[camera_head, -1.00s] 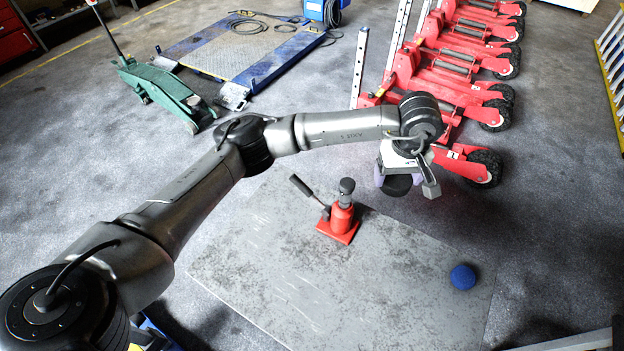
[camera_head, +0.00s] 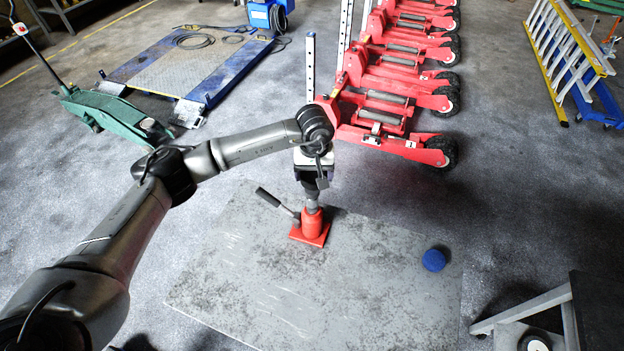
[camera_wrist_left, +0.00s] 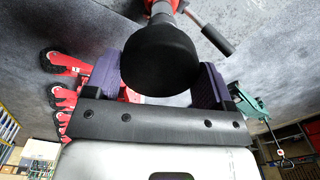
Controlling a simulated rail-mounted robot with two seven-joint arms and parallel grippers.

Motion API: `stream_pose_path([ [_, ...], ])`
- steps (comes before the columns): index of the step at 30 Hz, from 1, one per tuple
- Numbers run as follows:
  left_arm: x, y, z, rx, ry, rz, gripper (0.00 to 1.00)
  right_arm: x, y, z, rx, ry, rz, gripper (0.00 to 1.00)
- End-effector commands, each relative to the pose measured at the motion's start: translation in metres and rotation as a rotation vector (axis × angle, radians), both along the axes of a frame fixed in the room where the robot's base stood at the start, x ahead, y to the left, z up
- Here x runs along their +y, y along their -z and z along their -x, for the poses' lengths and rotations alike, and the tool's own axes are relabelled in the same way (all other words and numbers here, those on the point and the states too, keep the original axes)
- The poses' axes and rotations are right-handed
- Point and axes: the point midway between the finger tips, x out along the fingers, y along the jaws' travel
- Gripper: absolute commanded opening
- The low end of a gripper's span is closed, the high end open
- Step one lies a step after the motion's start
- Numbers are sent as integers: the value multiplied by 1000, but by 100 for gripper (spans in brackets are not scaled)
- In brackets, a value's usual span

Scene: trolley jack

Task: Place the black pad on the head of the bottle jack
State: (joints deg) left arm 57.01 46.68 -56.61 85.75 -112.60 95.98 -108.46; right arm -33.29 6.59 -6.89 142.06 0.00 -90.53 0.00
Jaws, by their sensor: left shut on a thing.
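The black pad (camera_wrist_left: 160,58) is a thick round puck, held between the two purple-lined fingers of my left gripper (camera_wrist_left: 157,80) in the left wrist view. In the head view, my left gripper (camera_head: 313,172) is right above the bottle jack, and its body largely hides the pad. The red bottle jack (camera_head: 311,224) stands upright on the grey metal plate (camera_head: 300,290), its handle (camera_head: 268,197) pointing up to the left. The jack's head is mostly hidden below the gripper. I cannot tell whether pad and head touch. My right gripper is not in view.
A blue ball (camera_head: 434,260) lies on the plate's right side. Several red wheeled units (camera_head: 400,100) stand behind the gripper. A green trolley jack (camera_head: 110,112) and a blue-edged platform (camera_head: 185,70) are at back left. A dark stand (camera_head: 598,310) is at the lower right.

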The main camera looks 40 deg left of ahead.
Motion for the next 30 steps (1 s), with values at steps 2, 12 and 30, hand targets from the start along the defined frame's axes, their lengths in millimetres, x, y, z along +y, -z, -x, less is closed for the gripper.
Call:
stream_pose_path([
  [2,5,2,0,-1,-2,0,47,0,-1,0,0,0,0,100],
  [12,6,22,0,2,-1,1,47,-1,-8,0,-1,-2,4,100],
  [30,6,47,0,-1,-2,-1,78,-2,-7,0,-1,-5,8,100],
])
